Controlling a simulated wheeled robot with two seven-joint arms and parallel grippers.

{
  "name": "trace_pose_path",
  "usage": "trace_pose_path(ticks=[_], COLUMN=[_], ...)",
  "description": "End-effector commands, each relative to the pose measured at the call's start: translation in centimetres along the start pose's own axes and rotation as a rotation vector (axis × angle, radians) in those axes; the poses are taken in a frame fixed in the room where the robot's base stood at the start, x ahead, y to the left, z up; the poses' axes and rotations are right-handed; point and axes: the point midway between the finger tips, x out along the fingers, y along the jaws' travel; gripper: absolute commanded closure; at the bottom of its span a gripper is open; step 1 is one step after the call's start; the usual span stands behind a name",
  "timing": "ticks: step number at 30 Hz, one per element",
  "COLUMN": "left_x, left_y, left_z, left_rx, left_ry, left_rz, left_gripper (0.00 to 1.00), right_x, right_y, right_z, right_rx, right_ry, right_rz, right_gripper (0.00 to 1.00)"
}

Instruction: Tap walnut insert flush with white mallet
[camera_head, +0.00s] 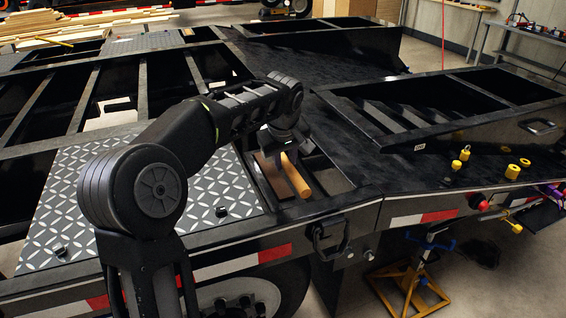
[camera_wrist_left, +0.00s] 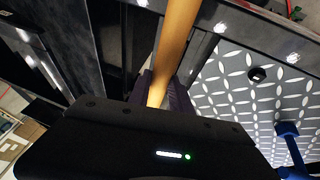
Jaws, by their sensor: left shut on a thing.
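My left gripper (camera_head: 284,152) is over the narrow slot between the trailer's frame rails, beside the patterned plate. It is shut on a round, light wooden handle (camera_head: 296,177), which slants down toward the near side. In the left wrist view the handle (camera_wrist_left: 176,38) runs up from between the fingers (camera_wrist_left: 163,88). I see no white mallet head in either view, so I cannot confirm that this handle is the mallet's. A flat brown wooden strip (camera_head: 270,174), possibly the walnut insert, lies in the slot left of the handle. Whether it sits flush I cannot tell. My right gripper is not in view.
The diamond-patterned metal plate (camera_head: 95,205) lies left of the slot. Open frame bays (camera_head: 110,90) are behind it. Several yellow fittings (camera_head: 513,172) stand on the black deck at right. A blue and yellow jack (camera_head: 415,275) stands below. A workbench (camera_head: 530,35) is at the back right.

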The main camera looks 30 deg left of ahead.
Motion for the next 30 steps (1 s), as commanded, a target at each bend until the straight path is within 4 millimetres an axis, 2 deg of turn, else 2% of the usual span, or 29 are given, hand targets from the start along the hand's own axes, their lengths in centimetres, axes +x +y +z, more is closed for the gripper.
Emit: trace_pose_path(ticks=[9,17,20,28,30], left_x=[-0.8,-0.7,0.1,5.4,4.4], left_y=[0.3,0.2,0.1,-1.1,-0.9], left_z=[-0.4,-0.3,0.0,2.2,1.7], left_rx=[0.001,0.000,0.000,0.001,0.000], left_ry=[-0.002,-0.002,-0.003,-0.003,-0.002], left_rz=[0.004,0.003,0.003,0.003,0.004], left_gripper=[1.00,1.00,1.00,1.00,1.00], right_x=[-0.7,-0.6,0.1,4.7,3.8], right_y=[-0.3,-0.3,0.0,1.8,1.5], right_z=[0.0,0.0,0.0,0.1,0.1], right_rx=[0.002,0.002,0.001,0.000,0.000], right_ry=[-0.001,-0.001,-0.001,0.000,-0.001], right_rz=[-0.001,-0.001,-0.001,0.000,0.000], right_gripper=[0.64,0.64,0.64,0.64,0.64])
